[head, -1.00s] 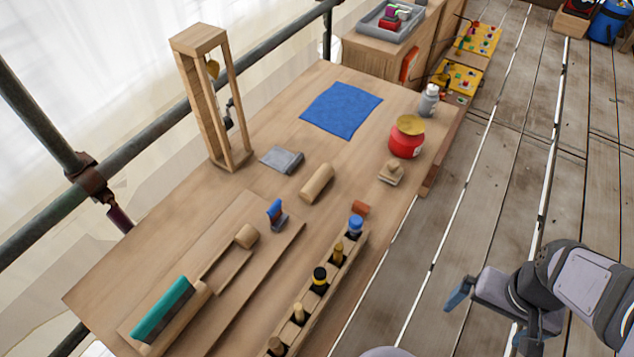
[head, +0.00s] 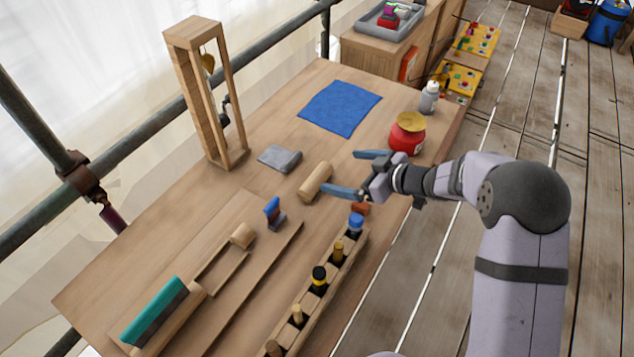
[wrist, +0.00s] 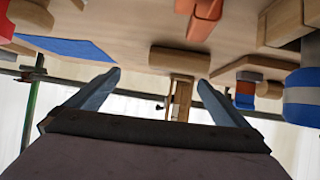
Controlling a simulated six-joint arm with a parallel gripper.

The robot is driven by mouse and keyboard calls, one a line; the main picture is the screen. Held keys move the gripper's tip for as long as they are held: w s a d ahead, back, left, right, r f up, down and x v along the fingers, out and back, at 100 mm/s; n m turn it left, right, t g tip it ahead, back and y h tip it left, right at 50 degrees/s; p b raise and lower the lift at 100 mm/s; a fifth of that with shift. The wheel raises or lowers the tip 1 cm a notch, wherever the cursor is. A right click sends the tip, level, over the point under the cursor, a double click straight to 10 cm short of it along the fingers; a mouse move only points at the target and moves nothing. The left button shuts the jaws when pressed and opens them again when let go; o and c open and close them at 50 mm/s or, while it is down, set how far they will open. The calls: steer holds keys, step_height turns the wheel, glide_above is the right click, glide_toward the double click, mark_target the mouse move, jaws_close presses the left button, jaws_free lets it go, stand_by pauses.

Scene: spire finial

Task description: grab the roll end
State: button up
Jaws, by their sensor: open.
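A pale wooden roll (head: 315,182) lies on its side on the bench, near the middle, in the head view. It also shows in the wrist view (wrist: 180,60), beyond and between my fingertips. My gripper (head: 340,171) is open, with its blue fingers pointing left toward the roll. In the head view the lower finger's tip appears close to the roll's side; I cannot tell whether it touches. The fingers also frame the wrist view (wrist: 159,78), with nothing between them.
A red jar (head: 406,136) stands beside the upper finger. An orange-brown block (head: 360,208) and a rack (head: 325,290) of several tools lie near the front edge. A grey folded cloth (head: 280,158), a blue cloth (head: 340,107) and a tall wooden frame (head: 205,95) are farther back.

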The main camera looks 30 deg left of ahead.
mark_target(314, 175)
steer(key=s+a, duration=0.1)
steer(key=s+f+n+g, duration=0.1)
steer(key=s, duration=0.1)
steer(key=shift+a+g, duration=0.3)
steer(key=shift+a, duration=0.05)
steer(key=shift+w+p+x, duration=0.1)
steer(key=shift+p+x, duration=0.45)
steer(key=shift+x, duration=1.25)
steer(key=shift+w+p+x, duration=0.15)
steer(key=shift+p+x, duration=0.4)
steer(key=shift+x, duration=1.25)
steer(key=shift+a+r, duration=0.1)
steer(key=shift+r, duration=0.05)
steer(key=shift+c, duration=0.6)
steer(key=c, duration=0.6)
steer(key=shift+c, duration=0.2)
steer(key=shift+r, duration=0.1)
step_height(314, 175, up, 10)
steer(key=shift+f+b, duration=0.1)
steer(key=shift+b, duration=0.5)
